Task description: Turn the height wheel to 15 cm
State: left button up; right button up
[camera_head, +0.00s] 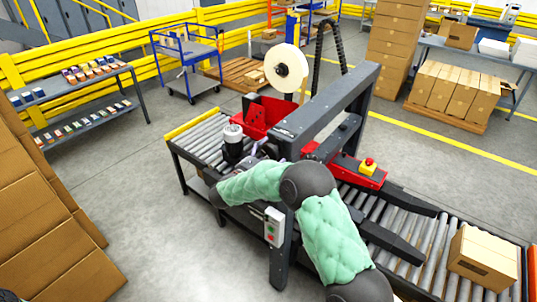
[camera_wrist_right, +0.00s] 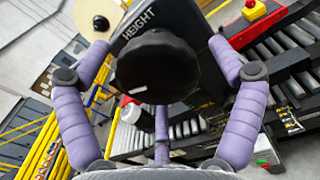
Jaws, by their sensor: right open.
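The height wheel (camera_wrist_right: 157,68) is a round black knob in the upper middle of the right wrist view. It sits on a dark plate (camera_wrist_right: 180,22) lettered HEIGHT. A small pale mark shows near its lower edge. My right gripper (camera_wrist_right: 160,48) is open, its purple padded fingers spread to the left and right of the wheel, with a third below. I see gaps between the side fingers and the wheel. In the head view my green-sleeved right arm reaches to the machine (camera_head: 340,98), mostly hiding the gripper and the wheel. I see no readable height scale. My left gripper is not in view.
A red emergency-stop button (camera_head: 369,162) stands on the machine's red part. A control box (camera_head: 274,227) hangs on the near post. A carton (camera_head: 482,256) sits on the roller conveyor at right. Stacked cartons (camera_head: 40,235) stand at left. Open floor lies left of the machine.

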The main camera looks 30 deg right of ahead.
jog(key=shift+a, duration=0.1)
jog(key=c, duration=1.1)
